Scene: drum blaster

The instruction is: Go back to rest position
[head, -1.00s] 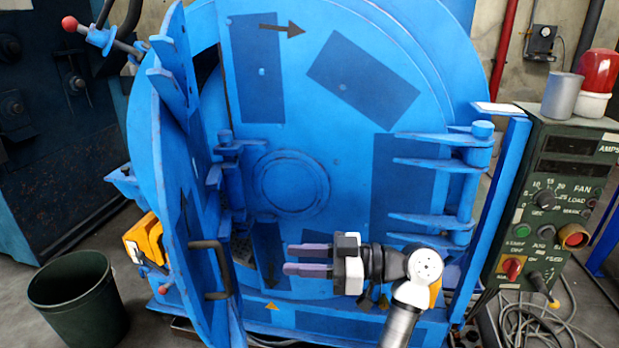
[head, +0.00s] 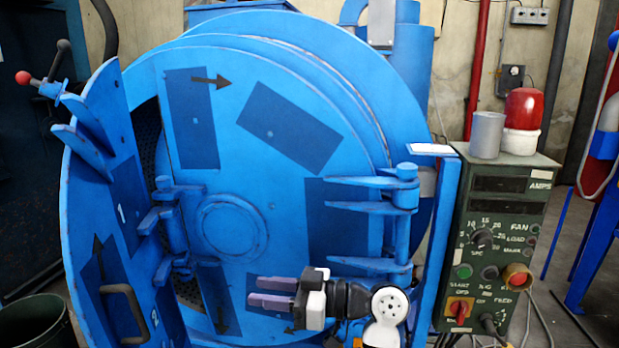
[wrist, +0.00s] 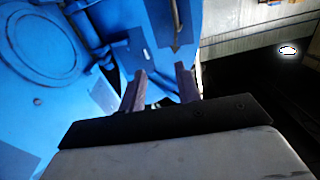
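My gripper (head: 272,293) is in front of the lower part of the blue drum blaster (head: 262,210) in the head view, pointing left. Its two purple-grey fingers are apart with nothing between them. In the wrist view the fingers (wrist: 160,88) also stand apart, with blue machine surface beyond them. The blaster's blue door (head: 105,215) with a dark handle (head: 122,314) stands swung out at the left. A dark gap with a perforated surface shows behind the door's edge. My gripper appears clear of the handle.
A green control box (head: 492,250) stands at the right, with a grey cup (head: 487,135) and a red lamp (head: 523,108) on top. A dark bin (head: 38,320) is at the lower left. Hinge brackets (head: 385,190) jut from the machine above my gripper.

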